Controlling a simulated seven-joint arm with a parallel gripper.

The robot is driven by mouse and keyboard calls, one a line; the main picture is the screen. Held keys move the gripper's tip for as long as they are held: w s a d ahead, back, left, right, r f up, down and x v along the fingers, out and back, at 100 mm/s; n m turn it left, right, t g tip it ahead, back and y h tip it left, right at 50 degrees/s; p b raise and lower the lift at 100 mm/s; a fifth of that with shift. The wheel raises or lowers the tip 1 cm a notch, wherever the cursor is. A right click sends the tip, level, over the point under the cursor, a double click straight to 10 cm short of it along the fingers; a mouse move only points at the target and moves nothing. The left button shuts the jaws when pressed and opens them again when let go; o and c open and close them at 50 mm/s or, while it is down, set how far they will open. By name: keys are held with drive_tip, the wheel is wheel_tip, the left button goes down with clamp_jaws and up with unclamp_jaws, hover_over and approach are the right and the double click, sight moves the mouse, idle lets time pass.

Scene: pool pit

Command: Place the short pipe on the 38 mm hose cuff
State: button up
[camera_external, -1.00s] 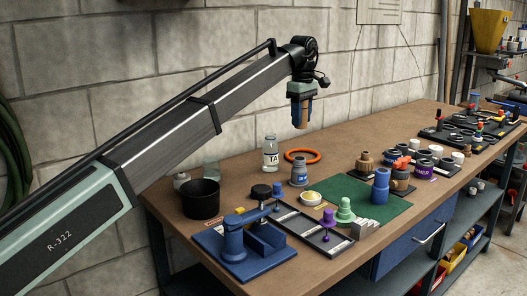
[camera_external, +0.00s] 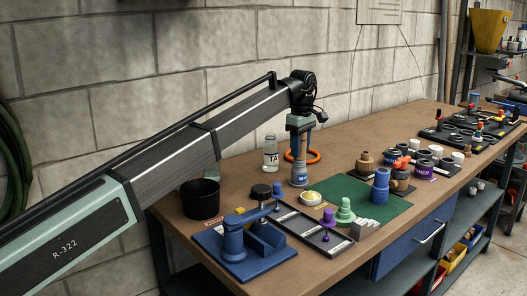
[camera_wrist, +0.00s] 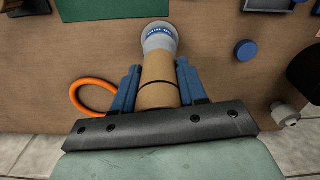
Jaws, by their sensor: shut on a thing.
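My gripper (camera_external: 300,148) points down, with its blue fingers closed on the sides of the short pipe. The short pipe (camera_wrist: 158,75) is a tan tube with a thin dark ring, held between the fingers in the wrist view. The grey hose cuff (camera_external: 298,179), with a blue-lettered band, stands upright on the bench directly below my gripper. In the wrist view, the cuff (camera_wrist: 160,40) lies in line with the pipe's far end. The pipe's lower end meets or overlaps the cuff's top in the picture; I cannot tell whether they touch or how they are seated.
An orange ring (camera_external: 312,156) lies close behind the cuff. A glass jar (camera_external: 270,154) stands to the left. A green mat (camera_external: 395,208) lies to the right.

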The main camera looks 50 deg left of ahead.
drive_tip(key=shift+f, duration=0.1)
drive_tip(key=o, duration=1.1)
wheel_tip(320, 180, up, 12)
drive_tip(key=shift+r, duration=0.15)
